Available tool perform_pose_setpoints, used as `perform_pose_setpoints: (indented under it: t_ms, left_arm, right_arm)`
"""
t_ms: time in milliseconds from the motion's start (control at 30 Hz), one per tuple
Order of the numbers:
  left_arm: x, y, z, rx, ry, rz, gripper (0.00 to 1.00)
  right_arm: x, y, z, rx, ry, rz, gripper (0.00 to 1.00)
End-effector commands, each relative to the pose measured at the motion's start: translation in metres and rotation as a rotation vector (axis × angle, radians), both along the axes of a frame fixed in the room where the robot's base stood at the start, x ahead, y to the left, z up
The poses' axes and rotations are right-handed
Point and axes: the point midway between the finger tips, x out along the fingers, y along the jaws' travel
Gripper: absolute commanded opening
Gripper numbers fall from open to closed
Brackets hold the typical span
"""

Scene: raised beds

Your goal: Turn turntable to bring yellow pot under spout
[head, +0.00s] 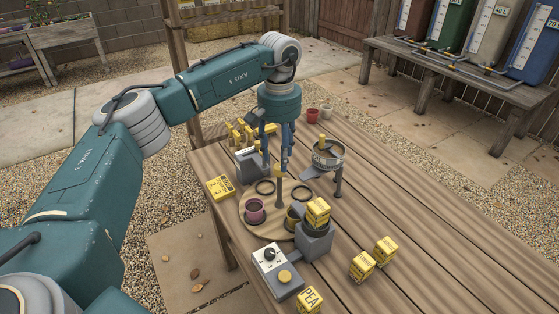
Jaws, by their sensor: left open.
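The round wooden turntable (246,225) lies on the table, with an upright peg (278,192) on it. A dark pink pot (255,210) sits at its front left. A yellowish pot (291,219) shows at its right, partly hidden by a seed box and a grey block. Two dark rings (265,187) at the back look empty. My left gripper (275,163) is open, pointing down above the back of the turntable near the peg. My right gripper is not in view.
A control box (277,271) with a dial and yellow button sits in front. A grey block (314,243) bears a yellow box (317,211). More yellow boxes (362,266) stand at right front. The table's right side (400,205) is mostly clear.

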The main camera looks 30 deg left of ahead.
Motion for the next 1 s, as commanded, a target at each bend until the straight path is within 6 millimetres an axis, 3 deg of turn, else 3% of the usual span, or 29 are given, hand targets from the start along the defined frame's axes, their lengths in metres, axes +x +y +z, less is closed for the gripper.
perform_pose_setpoints:
  t_ms: [200, 400, 600, 1000]
  left_arm:
    - [0.001, 0.000, 0.050, -0.001, -0.005, 0.001, 0.46]
    - [0.001, 0.000, 0.081, 0.000, -0.004, 0.001, 0.46]
    - [0.000, 0.001, 0.092, 0.000, -0.003, 0.001, 0.46]
    - [0.000, 0.001, 0.092, 0.001, -0.002, 0.001, 0.46]
  right_arm:
    - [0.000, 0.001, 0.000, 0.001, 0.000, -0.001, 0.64]
    - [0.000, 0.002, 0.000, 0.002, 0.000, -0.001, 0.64]
    - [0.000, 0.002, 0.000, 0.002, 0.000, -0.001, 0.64]
    - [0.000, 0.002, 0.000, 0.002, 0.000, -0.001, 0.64]
